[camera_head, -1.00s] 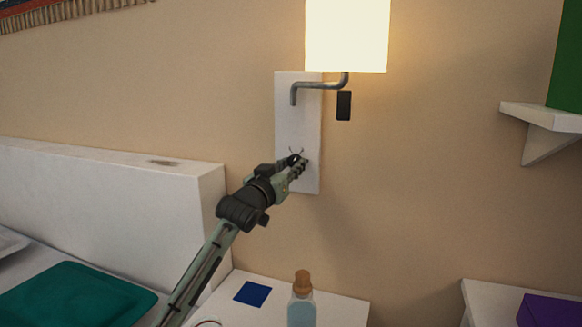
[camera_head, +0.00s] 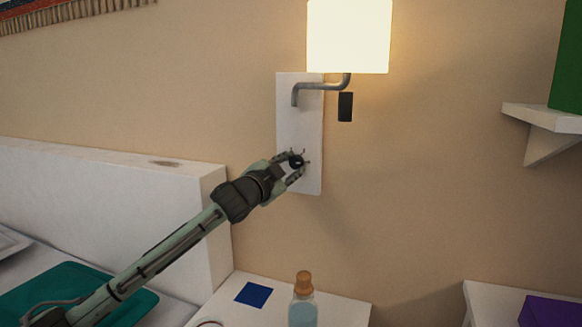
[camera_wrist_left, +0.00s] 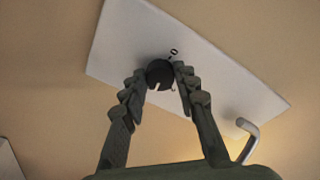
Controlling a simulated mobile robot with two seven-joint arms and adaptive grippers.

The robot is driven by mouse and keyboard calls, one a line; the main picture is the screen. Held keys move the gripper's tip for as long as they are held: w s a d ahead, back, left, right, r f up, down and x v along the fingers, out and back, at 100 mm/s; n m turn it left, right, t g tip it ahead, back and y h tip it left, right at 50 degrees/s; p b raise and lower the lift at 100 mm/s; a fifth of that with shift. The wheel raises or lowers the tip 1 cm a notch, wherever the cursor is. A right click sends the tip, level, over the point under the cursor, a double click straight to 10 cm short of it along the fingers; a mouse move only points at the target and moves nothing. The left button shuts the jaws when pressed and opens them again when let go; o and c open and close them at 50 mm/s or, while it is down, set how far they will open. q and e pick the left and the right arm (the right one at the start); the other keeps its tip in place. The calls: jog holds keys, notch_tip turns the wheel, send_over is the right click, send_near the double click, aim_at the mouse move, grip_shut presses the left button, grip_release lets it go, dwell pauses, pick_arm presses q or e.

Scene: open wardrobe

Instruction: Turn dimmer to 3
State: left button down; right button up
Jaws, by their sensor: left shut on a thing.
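The dimmer is a round black knob (camera_head: 296,161) low on a white wall plate (camera_head: 299,120) under a lit lamp (camera_head: 349,36). In the left wrist view the knob (camera_wrist_left: 160,74) has a pale pointer line on its face, and a dark mark like a 0 shows on the plate beside it. My left gripper (camera_head: 298,161) is at the plate with its fingers on either side of the knob, shut on it. The fingers also flank the knob in the left wrist view (camera_wrist_left: 159,79). Other scale marks are too small or hidden to read. My right gripper is out of view.
A bottle with a brown stopper (camera_head: 303,300) and a blue square (camera_head: 253,294) are on the white bedside surface (camera_head: 340,311) below. A white headboard (camera_head: 120,195) stands at left. A black piece (camera_head: 345,107) hangs beside the plate.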

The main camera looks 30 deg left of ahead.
pick_arm(q)
jog(key=shift+m, duration=0.8)
jog(key=c, duration=1.2)
grip_release()
jog(key=shift+o, duration=0.2)
jog(key=s+d, duration=0.1)
jog(key=s, duration=1.1)
jog(key=shift+d, duration=0.3)
